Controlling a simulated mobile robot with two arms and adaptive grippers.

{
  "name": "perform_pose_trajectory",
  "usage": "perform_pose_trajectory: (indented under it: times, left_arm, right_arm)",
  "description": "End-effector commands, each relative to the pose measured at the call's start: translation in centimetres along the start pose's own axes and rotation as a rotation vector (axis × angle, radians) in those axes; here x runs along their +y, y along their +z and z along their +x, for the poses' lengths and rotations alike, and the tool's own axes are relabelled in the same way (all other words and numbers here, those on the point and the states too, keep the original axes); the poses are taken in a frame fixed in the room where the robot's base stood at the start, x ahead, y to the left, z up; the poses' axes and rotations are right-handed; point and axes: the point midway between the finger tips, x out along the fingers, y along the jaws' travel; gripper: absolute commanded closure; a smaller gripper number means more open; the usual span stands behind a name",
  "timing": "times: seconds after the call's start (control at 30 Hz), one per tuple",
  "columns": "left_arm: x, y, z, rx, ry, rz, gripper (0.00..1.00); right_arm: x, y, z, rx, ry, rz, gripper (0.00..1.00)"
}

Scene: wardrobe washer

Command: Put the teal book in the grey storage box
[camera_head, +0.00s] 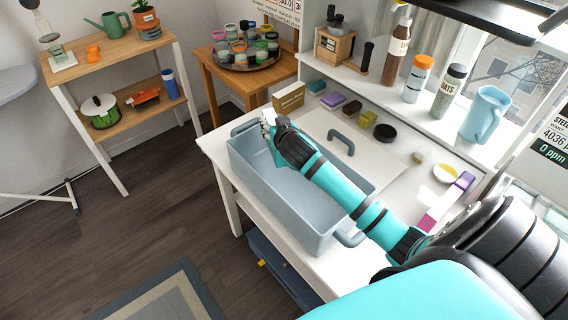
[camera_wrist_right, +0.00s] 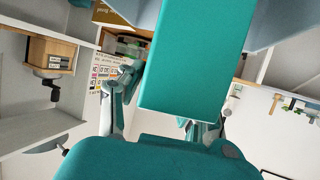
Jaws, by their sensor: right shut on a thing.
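The teal book (camera_wrist_right: 200,60) is between the fingers of my right gripper (camera_wrist_right: 165,115) in the right wrist view, its flat cover facing the camera. In the head view my right gripper (camera_head: 267,131) is over the far left end of the grey storage box (camera_head: 268,192). My arm and gripper hide most of the book there, and I cannot tell how far it reaches into the box. The box is open-topped, with a handle at each end, and stands on the white table. The visible part of its inside looks empty. My left gripper is not in view.
A brown box (camera_head: 289,97) stands just behind the storage box. Small items and a black round dish (camera_head: 385,133) lie along the back of the table. A shelf above holds bottles and a blue pitcher (camera_head: 485,114). A wooden table with jars (camera_head: 245,52) is behind.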

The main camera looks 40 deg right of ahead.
Motion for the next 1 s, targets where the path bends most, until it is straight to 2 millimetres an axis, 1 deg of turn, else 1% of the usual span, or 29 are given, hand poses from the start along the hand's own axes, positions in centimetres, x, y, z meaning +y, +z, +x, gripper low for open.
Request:
perform_pose_trajectory:
  times: [0.07,0.17,0.3,0.43,0.53,0.6,0.7,0.9,1.0]
  left_arm:
    - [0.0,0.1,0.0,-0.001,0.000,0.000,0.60]
    - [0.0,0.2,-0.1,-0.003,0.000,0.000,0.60]
    - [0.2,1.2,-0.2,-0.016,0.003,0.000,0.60]
    - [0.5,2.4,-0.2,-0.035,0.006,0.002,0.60]
    - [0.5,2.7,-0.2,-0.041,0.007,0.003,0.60]
    - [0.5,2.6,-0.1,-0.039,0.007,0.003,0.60]
    - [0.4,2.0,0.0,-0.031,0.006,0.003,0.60]
    - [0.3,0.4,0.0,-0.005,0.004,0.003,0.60]
    - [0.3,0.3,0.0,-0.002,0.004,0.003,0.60]
  right_arm:
    - [0.0,0.7,0.2,-0.003,0.001,-0.001,1.00]
    - [0.0,2.4,0.9,-0.006,0.001,-0.002,1.00]
    - [0.0,4.6,1.9,-0.003,0.000,-0.001,1.00]
    - [0.0,5.7,2.4,-0.001,0.000,0.000,1.00]
    - [-0.1,6.9,2.8,-0.003,-0.001,0.000,1.00]
    - [0.0,7.9,3.2,-0.004,0.000,-0.001,1.00]
    - [-0.1,8.9,3.7,-0.002,-0.001,-0.001,1.00]
    - [-0.1,9.2,3.8,0.000,-0.001,0.000,1.00]
    - [-0.1,9.2,3.8,0.000,-0.001,0.000,1.00]
